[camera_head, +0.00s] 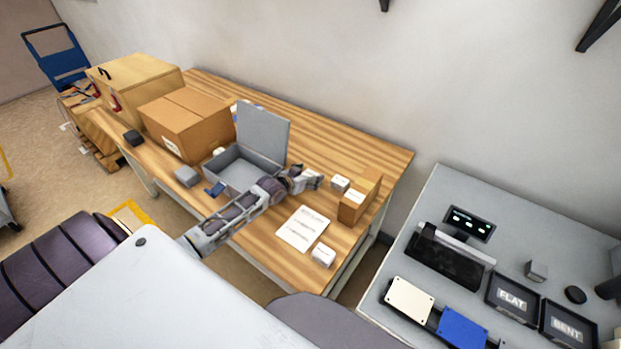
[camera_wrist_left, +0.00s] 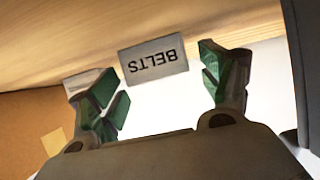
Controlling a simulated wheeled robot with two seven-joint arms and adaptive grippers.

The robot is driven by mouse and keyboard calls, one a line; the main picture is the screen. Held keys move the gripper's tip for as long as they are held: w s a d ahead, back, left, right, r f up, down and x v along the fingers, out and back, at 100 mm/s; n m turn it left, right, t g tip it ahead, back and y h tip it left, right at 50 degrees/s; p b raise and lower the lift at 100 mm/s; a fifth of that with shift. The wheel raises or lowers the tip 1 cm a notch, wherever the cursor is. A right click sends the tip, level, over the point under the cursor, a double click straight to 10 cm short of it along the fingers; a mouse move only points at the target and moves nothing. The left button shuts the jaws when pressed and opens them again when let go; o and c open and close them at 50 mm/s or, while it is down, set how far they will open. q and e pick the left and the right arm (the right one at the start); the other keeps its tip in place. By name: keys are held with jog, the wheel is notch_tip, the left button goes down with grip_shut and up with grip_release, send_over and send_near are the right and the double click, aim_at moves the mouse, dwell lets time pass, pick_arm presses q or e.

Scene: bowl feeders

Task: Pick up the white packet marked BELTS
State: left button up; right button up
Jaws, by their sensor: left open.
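My right gripper is not in view.
A small cardboard box (camera_head: 359,199) stands close to the right of the packet. A grey open-lidded case (camera_head: 262,130) is left of the gripper. A paper sheet (camera_head: 302,228) and another white packet (camera_head: 323,256) lie nearer the front edge. The table's back right is clear.

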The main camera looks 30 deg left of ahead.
pick_arm(q)
jog(key=shift+c, duration=0.3)
jog(key=c, duration=1.1)
jog(key=shift+r, duration=0.1)
notch_tip(320, 180, up, 10)
dwell(0.4)
